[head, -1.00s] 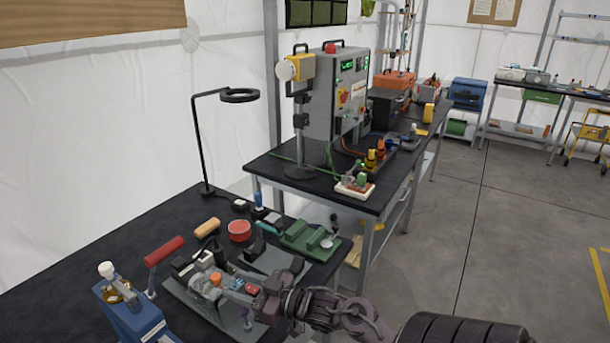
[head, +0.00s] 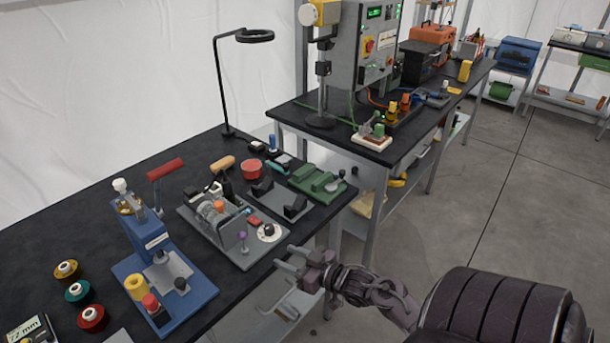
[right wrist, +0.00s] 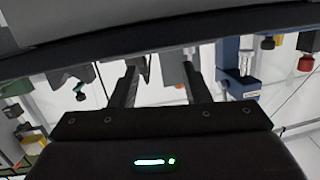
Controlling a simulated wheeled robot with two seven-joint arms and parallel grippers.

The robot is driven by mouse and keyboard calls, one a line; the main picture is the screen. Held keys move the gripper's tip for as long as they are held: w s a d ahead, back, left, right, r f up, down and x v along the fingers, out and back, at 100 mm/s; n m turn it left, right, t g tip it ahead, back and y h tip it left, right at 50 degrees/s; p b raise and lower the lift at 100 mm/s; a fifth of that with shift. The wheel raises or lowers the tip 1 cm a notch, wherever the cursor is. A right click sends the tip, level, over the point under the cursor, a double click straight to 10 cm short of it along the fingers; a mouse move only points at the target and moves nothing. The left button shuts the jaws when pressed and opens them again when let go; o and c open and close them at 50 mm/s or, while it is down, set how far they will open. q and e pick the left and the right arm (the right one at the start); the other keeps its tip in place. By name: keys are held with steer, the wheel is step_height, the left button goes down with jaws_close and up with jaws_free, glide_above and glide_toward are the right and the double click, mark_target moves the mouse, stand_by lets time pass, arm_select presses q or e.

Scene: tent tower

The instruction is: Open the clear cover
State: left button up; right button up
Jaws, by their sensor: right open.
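A grey machine (head: 213,238) stands on the black bench, with a grey upright plate, an orange part (head: 219,206) and a white dial (head: 269,232) on it. A see-through cover seems to stand over its middle (head: 231,236), but I cannot clearly tell its outline or whether it is shut. My right gripper (head: 284,257) is open and empty, just off the bench's front edge, to the right of the machine and apart from it. In the right wrist view its two fingers (right wrist: 159,72) stand apart with nothing between them. My left gripper is not in view.
A blue press (head: 165,275) with a red handle stands to the left, near several spools (head: 77,291). A green fixture (head: 318,181) and a red round tin (head: 251,169) are behind and right. A lamp (head: 222,90) rises at the back. The back left of the bench is clear.

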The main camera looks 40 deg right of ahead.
steer(key=shift+s+d+f, duration=0.15)
steer(key=shift+s+f, duration=0.4)
steer(key=shift+f, duration=0.2)
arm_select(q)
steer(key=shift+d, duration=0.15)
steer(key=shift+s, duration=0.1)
arm_select(e)
steer(key=shift+f, duration=0.15)
